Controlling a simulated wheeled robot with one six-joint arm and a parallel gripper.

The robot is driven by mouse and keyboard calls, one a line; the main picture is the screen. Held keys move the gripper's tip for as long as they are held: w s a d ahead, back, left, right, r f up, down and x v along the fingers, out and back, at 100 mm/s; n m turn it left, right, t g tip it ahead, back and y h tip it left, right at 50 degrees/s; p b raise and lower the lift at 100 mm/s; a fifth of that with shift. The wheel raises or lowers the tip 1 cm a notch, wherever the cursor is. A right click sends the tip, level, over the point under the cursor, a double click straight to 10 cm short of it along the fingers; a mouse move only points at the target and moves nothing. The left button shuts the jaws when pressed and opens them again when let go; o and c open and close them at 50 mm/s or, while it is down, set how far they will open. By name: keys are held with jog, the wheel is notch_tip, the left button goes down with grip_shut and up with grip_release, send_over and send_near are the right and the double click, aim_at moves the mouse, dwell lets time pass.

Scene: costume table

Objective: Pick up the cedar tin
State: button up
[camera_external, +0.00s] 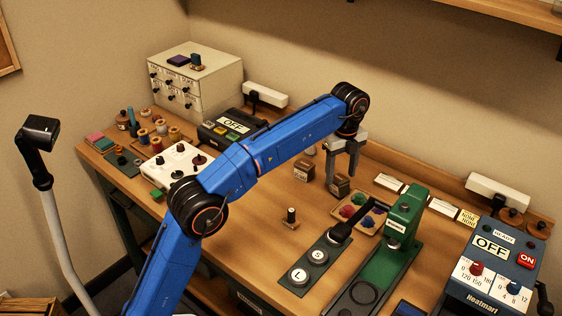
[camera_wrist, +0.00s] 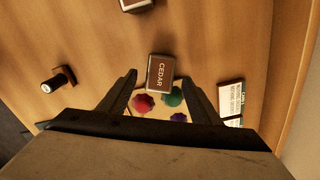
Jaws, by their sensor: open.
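The cedar tin (camera_wrist: 160,73) is a small brown box with a pale rim and the word CEDAR on its top. It lies between and just ahead of my open fingertips in the wrist view. In the external view the cedar tin (camera_external: 340,187) stands on the table at the edge of a shallow tray. My gripper (camera_external: 342,168) points down above it, with the jaws open and empty. The fingers also show in the wrist view (camera_wrist: 160,80), one to each side of the tin. The exact height gap is hard to tell.
A similar tin (camera_external: 304,169) stands to the left. The tray (camera_external: 337,211) of red, green and purple pieces adjoins the cedar tin. A label card (camera_wrist: 231,97) lies to the right.

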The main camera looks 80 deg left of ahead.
aim_at(340, 179)
jog(key=shift+f, duration=2.65)
jog(key=c, duration=1.3)
jog(key=shift+r, duration=0.1)
